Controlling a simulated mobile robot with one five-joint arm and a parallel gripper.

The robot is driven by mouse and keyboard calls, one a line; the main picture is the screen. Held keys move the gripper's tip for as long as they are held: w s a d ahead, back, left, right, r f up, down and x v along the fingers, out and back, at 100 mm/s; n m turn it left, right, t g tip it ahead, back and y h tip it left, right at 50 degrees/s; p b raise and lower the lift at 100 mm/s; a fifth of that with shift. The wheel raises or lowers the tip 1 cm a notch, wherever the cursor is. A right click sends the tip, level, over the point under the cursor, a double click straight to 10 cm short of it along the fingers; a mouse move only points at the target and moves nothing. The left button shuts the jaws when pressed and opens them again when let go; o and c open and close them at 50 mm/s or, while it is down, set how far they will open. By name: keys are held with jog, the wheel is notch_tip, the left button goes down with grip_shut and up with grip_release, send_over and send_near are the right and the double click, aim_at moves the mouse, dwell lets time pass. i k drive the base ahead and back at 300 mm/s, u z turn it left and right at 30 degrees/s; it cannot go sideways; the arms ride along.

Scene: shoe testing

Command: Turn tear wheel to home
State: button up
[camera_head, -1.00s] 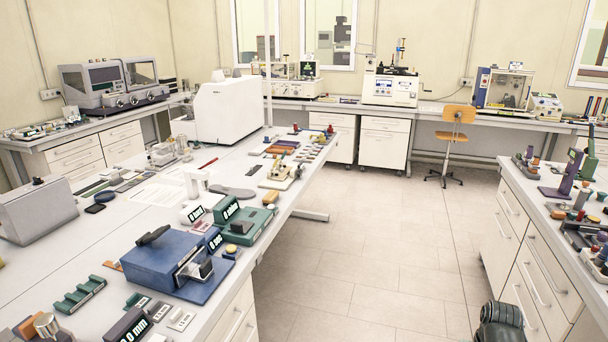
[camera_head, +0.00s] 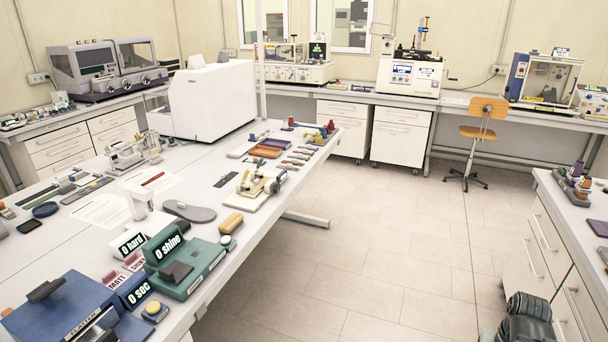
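I cannot tell for sure which part is the tear wheel. A white bench machine (camera_head: 410,78) stands on the back bench, with dark parts and a blue-topped post above it and a thin crank-like handle (camera_head: 452,78) at its right side. A cream machine with dials (camera_head: 296,72) stands to its left. A clear-fronted cabinet machine with a blue side (camera_head: 541,80) stands to its right. They are too small for me to read a home mark. My gripper is not in view; a dark rounded part at the lower right looks like my own arm.
The long white table (camera_head: 225,265) fills the left, with testers, a grey sole (camera_head: 189,211) and trays. A right-hand counter (camera_head: 575,205) has drawers. Tiled floor (camera_head: 400,235) lies open between them. An orange chair (camera_head: 480,130) stands before the back bench.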

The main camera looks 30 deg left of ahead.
aim_at(276, 187)
jog(key=u, duration=0.05)
jog(key=i, duration=1.2)
jog(key=u, duration=2.75)
